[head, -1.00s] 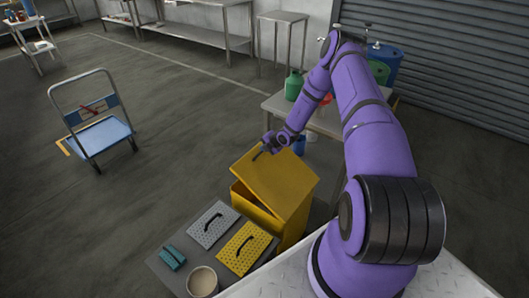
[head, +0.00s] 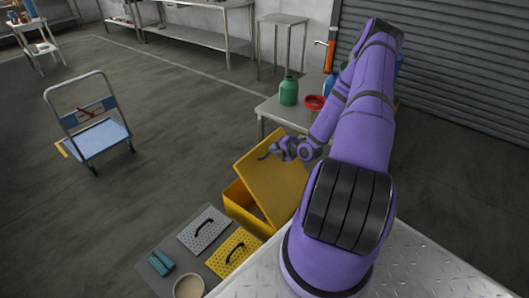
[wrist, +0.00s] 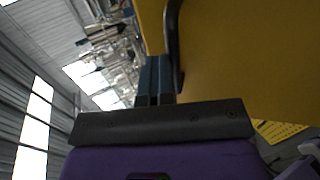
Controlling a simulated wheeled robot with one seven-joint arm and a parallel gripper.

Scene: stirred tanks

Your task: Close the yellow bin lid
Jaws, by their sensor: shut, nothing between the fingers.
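The yellow bin (head: 238,204) stands on the floor left of my arm. Its yellow lid (head: 277,180) is tilted up, and the dark opening shows at the front left. My gripper (head: 264,154) is at the upper part of the lid. The gripper (wrist: 153,78) is shut and empty in the wrist view. The lid (wrist: 245,55) fills the right of that view, with a dark strip, perhaps a handle (wrist: 175,45), beside the fingertips. I cannot tell whether the fingers touch it.
A grey mat with a grey perforated plate (head: 202,228), a yellow perforated plate (head: 232,253), a teal object (head: 161,263) and a cup (head: 188,287) lies in front of the bin. A table (head: 278,109) with a green bottle (head: 289,91) stands behind. Open floor lies left; a blue trolley (head: 97,137) stands there.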

